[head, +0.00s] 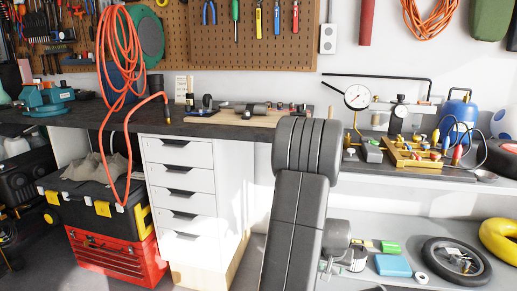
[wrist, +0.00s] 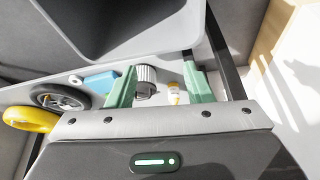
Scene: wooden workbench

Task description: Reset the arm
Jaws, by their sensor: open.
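My gripper (wrist: 158,82) shows in the wrist view as two green fingers spread apart, with nothing held between them. A ridged grey and white cylinder (wrist: 147,78) appears in the gap between the fingers, on or above the lower shelf; its distance from the fingers is hard to tell. In the head view my dark grey arm rises in the middle of the picture, in front of the workbench (head: 225,126). My fingertips are not clearly visible there, as the arm links hide most of that area.
The lower shelf (head: 440,215) holds a blue box (head: 393,265), a black wheel (head: 456,260) and a yellow ring (head: 499,240). A white drawer unit (head: 180,185) stands left of my arm. A pressure gauge (head: 357,96) and brass fittings stand on the bench to the right.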

